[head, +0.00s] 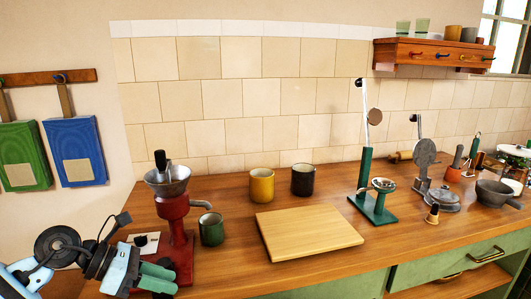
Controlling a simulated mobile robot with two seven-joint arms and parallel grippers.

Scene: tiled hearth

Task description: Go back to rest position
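My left gripper (157,278) is low at the left of the head view, at the end of my light-blue and black arm. Its two green fingers lie close together, in front of the base of the red coffee grinder (174,207). I see nothing held between them, but whether they are shut or slightly apart is unclear from this angle. Whether the fingers touch the grinder is also unclear. My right gripper is not in view.
The wooden counter (338,237) holds a cutting board (308,232), a yellow mug (261,186), a black mug (303,180), a green mug (211,229) and a green stand (372,210). A pan (494,193) is at right.

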